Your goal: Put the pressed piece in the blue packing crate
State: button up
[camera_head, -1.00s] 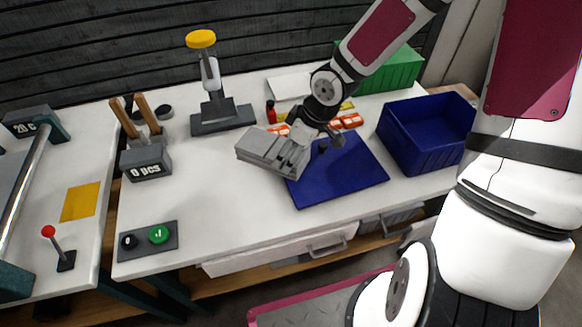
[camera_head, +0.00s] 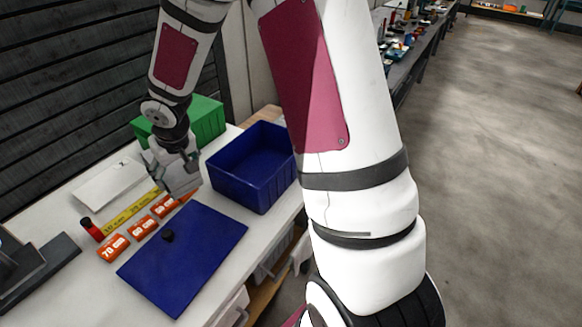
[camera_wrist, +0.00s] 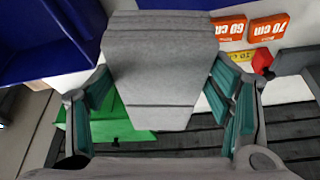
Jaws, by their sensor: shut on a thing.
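The pressed piece (camera_wrist: 155,62) is a grey, layered block with a tapered end. My gripper (camera_wrist: 165,92) is shut on it, with teal finger pads on its two sides in the wrist view. In the head view the piece (camera_head: 182,180) hangs from my gripper (camera_head: 176,160) above the bench, behind the blue mat and left of the crate. The blue packing crate (camera_head: 235,188) stands open at the mat's right, and its visible inside looks empty. The crate also shows at the upper left of the wrist view (camera_wrist: 45,45).
A flat blue mat (camera_head: 185,262) with a small black knob (camera_head: 168,235) lies in front. Orange length blocks (camera_head: 113,248), a yellow strip (camera_head: 130,210) and a small red-and-black item (camera_head: 92,229) lie to the left. A green box (camera_head: 207,118) stands behind the crate.

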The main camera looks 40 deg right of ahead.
aim_at(257, 180)
jog(key=j+z, duration=0.85)
jog(key=z, duration=0.25)
jog(key=j, duration=0.15)
jog(key=i, duration=0.4)
